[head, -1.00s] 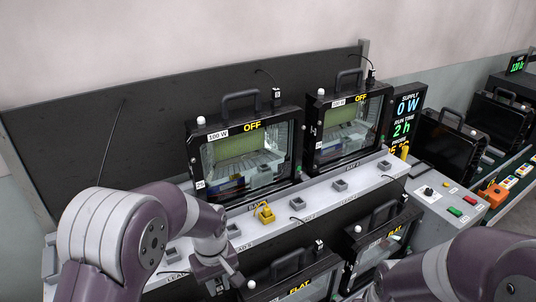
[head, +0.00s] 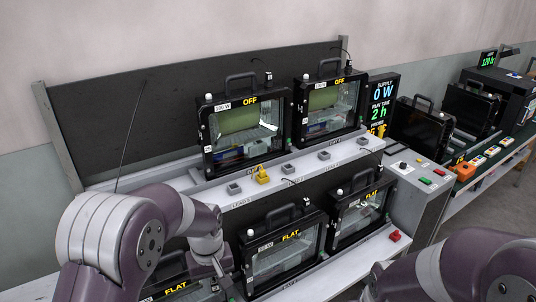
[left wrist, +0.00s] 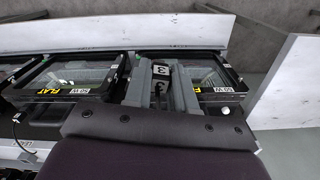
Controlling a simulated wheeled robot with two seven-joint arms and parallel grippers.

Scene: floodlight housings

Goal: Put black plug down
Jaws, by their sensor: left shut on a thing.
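My left gripper (left wrist: 160,82) is shut on a black plug (left wrist: 160,70) marked with a white 3, seen between its fingers in the left wrist view. In the head view my left gripper (head: 224,284) is low at the bottom, in front of the lower row of floodlights; the plug cannot be made out there. Lower floodlights reading FLAT (head: 287,252) stand to its right, and another FLAT one (head: 180,290) is partly hidden behind my arm. My right arm enters at bottom right, with its gripper outside the frame.
Two floodlights reading OFF (head: 243,128) stand on the upper level. The grey ledge (head: 215,200) before them carries several grey sockets (head: 288,169) and a yellow plug (head: 262,175). A red block (head: 394,235) sits on the lower white shelf (head: 340,272), which has bare room at right.

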